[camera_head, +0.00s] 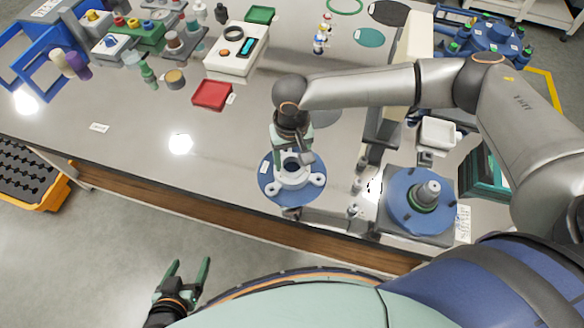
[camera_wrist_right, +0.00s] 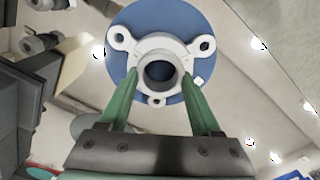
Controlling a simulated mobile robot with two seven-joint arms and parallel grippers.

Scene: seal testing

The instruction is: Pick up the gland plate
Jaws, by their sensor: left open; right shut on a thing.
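The gland plate (camera_head: 293,181) is a white flange with a round hub and several holed ears. It also shows in the right wrist view (camera_wrist_right: 148,47). My right gripper (camera_wrist_right: 160,74) is shut on its hub, with one green finger on each side; it shows from above in the head view (camera_head: 293,158). A round blue disc (camera_head: 268,187) lies behind or under the plate. I cannot tell whether the plate touches it. My left gripper (camera_head: 190,266) is open and empty, in front of the table over the floor.
A blue round fixture with a metal post (camera_head: 427,190) stands to the right at the table's front edge. Small fittings stand between it and the plate. The left front tabletop is mostly clear.

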